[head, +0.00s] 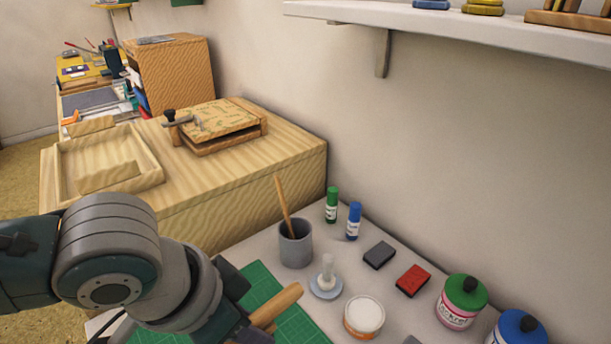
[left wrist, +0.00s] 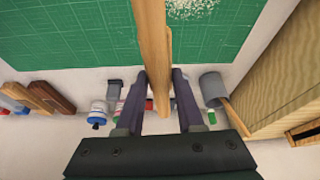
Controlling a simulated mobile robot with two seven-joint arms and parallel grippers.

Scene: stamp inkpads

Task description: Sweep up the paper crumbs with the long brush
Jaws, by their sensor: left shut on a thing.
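My left gripper (head: 246,314) is low over the green cutting mat (head: 266,291). It is shut on a wooden handle, which I take to be the long brush (head: 286,300). In the left wrist view the brush handle (left wrist: 152,45) runs up between the fingers (left wrist: 158,88) and leaves the top edge, so its bristles are hidden. White paper crumbs (left wrist: 200,9) lie in a patch on the mat (left wrist: 75,35), to the right of the handle at the top edge. The crumbs do not show in the head view. My right gripper is not in view.
A grey cup (head: 296,248) with a wooden stick stands behind the mat. A white-lidded jar (head: 364,316), a black pad (head: 379,255), a red pad (head: 413,281) and ink bottles (head: 463,300) stand to the right. A wooden cabinet (head: 290,170) rises at the back.

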